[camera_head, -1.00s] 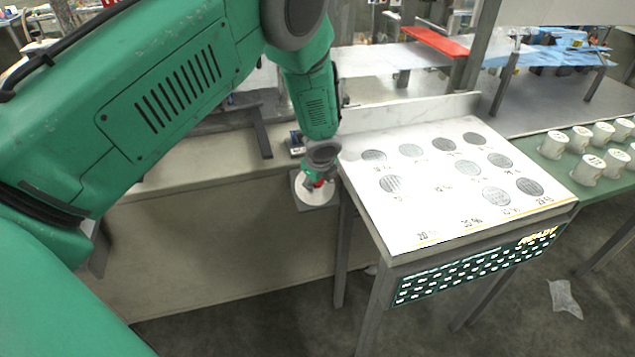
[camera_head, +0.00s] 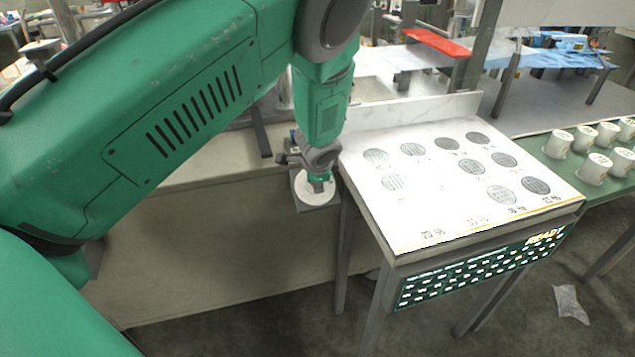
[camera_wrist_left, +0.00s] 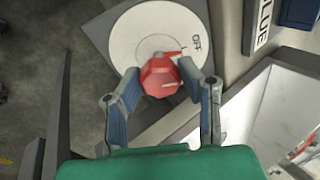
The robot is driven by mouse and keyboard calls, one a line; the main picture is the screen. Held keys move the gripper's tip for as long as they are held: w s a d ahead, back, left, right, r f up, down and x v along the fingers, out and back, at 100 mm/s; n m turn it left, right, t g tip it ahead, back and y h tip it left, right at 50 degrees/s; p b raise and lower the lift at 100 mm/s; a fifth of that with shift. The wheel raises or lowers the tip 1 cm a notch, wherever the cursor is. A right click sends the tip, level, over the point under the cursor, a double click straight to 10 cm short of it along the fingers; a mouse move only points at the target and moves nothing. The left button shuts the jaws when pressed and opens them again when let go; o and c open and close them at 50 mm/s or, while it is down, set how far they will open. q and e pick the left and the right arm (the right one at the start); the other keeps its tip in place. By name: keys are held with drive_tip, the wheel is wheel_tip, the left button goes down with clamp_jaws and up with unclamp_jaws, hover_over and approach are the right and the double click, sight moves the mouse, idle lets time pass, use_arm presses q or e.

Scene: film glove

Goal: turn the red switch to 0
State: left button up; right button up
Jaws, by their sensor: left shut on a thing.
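The red switch (camera_wrist_left: 160,78) sits on a round white dial plate (camera_wrist_left: 130,38) in the left wrist view. A mark on the plate near the switch's right side looks like "OFF", seen sideways. My left gripper (camera_wrist_left: 163,82) has its two fingers on either side of the red switch, shut on it. In the head view the white dial (camera_head: 312,199) shows on a grey box at the left of the table, with my left gripper (camera_head: 319,181) over it. The switch is mostly hidden there by the gripper. My right gripper is not in view.
A white-topped table (camera_head: 420,215) with printed grey circles stands right of the dial. A green panel (camera_head: 480,268) with lit text "READY" hangs on its front. Several white cups (camera_head: 595,168) stand on a green surface at far right. A grey bench (camera_head: 230,240) lies behind my arm.

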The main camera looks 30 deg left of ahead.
use_arm(q)
drive_tip(key=shift+d+n, duration=0.1)
drive_tip(key=shift+n, duration=0.6)
drive_tip(key=shift+w, duration=0.1)
drive_tip(key=o, duration=1.1)
drive_tip(key=shift+r, duration=0.25)
drive_tip(key=v, duration=1.1)
drive_tip(key=shift+s+d+r, duration=0.1)
drive_tip(key=shift+s+d, duration=0.1)
drive_tip(key=shift+d, duration=0.05)
